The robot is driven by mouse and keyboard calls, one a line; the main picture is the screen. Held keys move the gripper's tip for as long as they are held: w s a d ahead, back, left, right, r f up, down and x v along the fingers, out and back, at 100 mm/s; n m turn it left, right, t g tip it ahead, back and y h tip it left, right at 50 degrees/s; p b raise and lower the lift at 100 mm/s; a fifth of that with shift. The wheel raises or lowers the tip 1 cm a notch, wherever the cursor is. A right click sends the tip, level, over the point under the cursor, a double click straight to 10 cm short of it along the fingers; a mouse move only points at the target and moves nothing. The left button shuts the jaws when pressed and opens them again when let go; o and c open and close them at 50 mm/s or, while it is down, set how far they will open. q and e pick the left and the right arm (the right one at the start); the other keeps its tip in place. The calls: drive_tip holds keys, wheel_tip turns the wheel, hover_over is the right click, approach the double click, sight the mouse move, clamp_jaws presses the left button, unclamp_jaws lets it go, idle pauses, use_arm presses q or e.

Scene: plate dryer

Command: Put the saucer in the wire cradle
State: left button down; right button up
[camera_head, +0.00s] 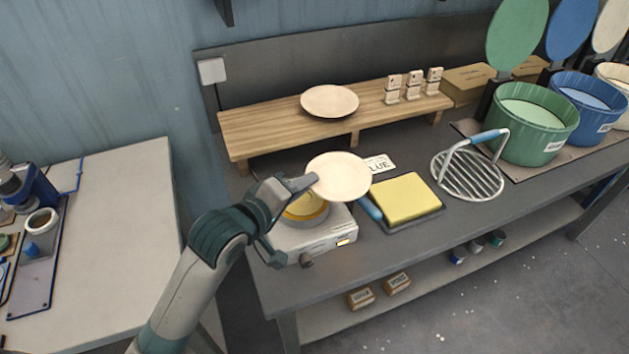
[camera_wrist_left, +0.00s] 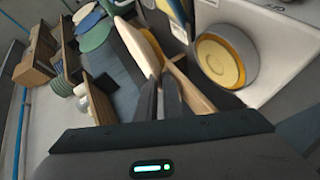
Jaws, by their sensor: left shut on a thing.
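A cream saucer (camera_head: 340,177) is held up over the bench, above the yellow-topped white appliance and near the yellow pad. My left gripper (camera_head: 314,181) is shut on the saucer's left rim. In the left wrist view the saucer (camera_wrist_left: 138,44) shows nearly edge-on at the fingers (camera_wrist_left: 168,98). The wire cradle (camera_head: 467,175), a round grid of metal wires with a blue-gripped handle, sits on the bench to the right, apart from the saucer and empty. A second cream plate (camera_head: 330,101) lies on the wooden shelf. My right gripper is not in view.
The white appliance (camera_head: 313,235) stands below my left gripper. A yellow pad (camera_head: 405,197) on a dark tray lies between it and the cradle. The wooden shelf (camera_head: 270,125) runs behind. A green tub (camera_head: 525,133) and a blue tub (camera_head: 590,101) stand beyond the cradle.

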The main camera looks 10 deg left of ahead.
use_arm(q)
drive_tip(key=s+a+f+n+y+b, duration=0.3)
drive_tip(key=a+f+n+y, duration=0.1)
drive_tip(key=a+f+y, duration=0.1)
drive_tip(key=shift+a+f+t, duration=0.4)
drive_tip(key=shift+a+f, duration=0.15)
drive_tip(key=shift+a, duration=0.45)
drive_tip(key=shift+d, duration=0.15)
